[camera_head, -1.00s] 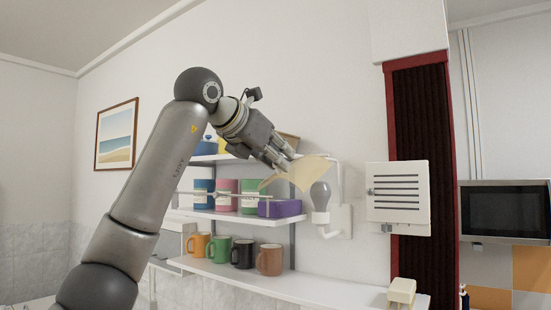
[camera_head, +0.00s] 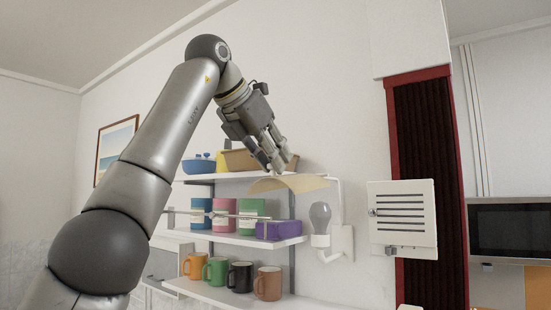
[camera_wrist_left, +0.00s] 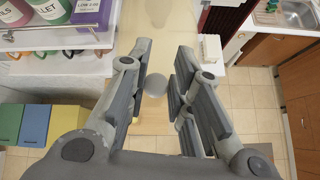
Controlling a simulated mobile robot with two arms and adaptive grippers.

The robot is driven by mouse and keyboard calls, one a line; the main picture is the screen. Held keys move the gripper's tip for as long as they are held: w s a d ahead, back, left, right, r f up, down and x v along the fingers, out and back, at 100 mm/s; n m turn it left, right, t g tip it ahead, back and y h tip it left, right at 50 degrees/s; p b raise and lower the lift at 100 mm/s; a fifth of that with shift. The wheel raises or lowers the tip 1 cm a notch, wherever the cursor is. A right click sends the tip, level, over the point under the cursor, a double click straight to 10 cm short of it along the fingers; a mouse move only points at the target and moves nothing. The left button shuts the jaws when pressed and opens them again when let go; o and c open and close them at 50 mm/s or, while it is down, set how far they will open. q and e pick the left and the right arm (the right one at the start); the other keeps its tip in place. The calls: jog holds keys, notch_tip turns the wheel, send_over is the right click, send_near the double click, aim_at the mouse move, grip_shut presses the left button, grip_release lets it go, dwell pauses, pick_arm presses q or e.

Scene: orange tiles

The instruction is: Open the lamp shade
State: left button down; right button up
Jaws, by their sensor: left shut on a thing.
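The lamp shade (camera_head: 300,184) is a thin beige curved sheet. It stands raised and nearly level above and left of the grey bulb (camera_head: 321,214), which is uncovered. The bulb sits upright on a white wall bracket (camera_head: 342,242). In the left wrist view the two fingers stand on either side of the pale shade (camera_wrist_left: 190,55), with the round grey bulb (camera_wrist_left: 157,85) below. The exact contact is hard to see. My right gripper is out of view.
Wall shelves behind hold several mugs (camera_head: 240,276), canisters (camera_head: 225,214) and a purple box (camera_head: 279,230), close to the gripper. A white vented box (camera_head: 402,219) is right of the lamp. Wall above the lamp is clear.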

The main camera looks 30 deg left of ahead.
pick_arm(q)
jog(key=shift+a+f, duration=0.1)
jog(key=shift+f, duration=0.05)
dwell(0.3)
jog(key=c, duration=1.6)
grip_release()
jog(key=shift+w, duration=0.1)
jog(key=shift+o, duration=1.3)
jog(key=shift+w+a, duration=0.25)
jog(key=v, duration=0.7)
jog(key=shift+s, duration=0.2)
jog(key=shift+w, duration=0.1)
